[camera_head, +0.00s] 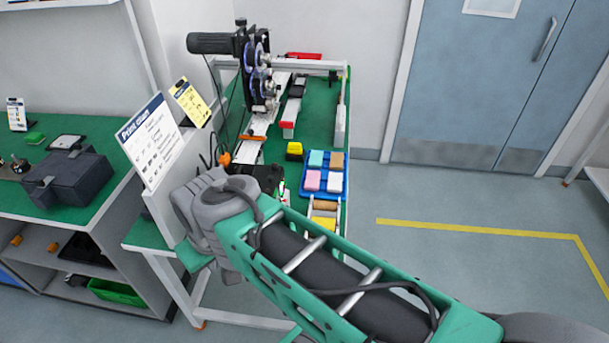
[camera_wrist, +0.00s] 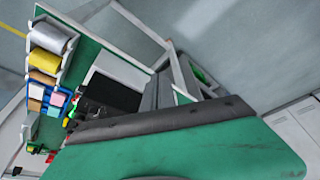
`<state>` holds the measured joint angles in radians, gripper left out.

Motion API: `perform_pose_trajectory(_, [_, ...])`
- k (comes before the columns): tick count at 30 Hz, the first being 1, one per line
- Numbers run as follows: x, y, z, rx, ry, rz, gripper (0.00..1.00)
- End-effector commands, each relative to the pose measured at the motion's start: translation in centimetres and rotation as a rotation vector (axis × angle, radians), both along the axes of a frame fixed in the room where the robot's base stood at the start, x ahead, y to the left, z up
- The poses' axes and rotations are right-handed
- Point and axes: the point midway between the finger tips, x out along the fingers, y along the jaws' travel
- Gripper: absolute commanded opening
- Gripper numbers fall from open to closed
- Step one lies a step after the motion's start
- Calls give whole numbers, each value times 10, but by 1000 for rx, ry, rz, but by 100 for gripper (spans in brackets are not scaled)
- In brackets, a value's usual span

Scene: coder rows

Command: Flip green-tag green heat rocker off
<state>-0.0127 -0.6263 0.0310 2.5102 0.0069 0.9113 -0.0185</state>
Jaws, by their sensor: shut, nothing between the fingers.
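No green-tag green heat rocker can be made out in either view. A dark unit (camera_head: 262,178) sits on the green bench (camera_head: 318,112), partly hidden behind my wrist, with small red and white marks at its right edge. In the wrist view a black box (camera_wrist: 108,94) lies on the same bench, and its switches are too small to tell. My gripper's fingers do not show in the head view, where my grey wrist is at the bench's near left corner. A large green and dark part, probably my own, fills the lower wrist view.
A blue tray (camera_head: 325,196) of coloured blocks lies at the bench's right edge, near a yellow and black block (camera_head: 294,151). Reel machinery (camera_head: 257,68) stands at the back. A print chart (camera_head: 153,140) stands left. The floor right of the bench is clear.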

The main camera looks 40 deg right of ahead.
Motion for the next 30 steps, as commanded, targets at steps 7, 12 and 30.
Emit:
perform_pose_trajectory(7, [0, 0, 0, 0, 0, 1, 0])
perform_pose_trajectory(12, [-1, -10, -2, 0, 6, -35, 0])
perform_pose_trajectory(30, [-102, -268, -78, 240, 125, -935, 0])
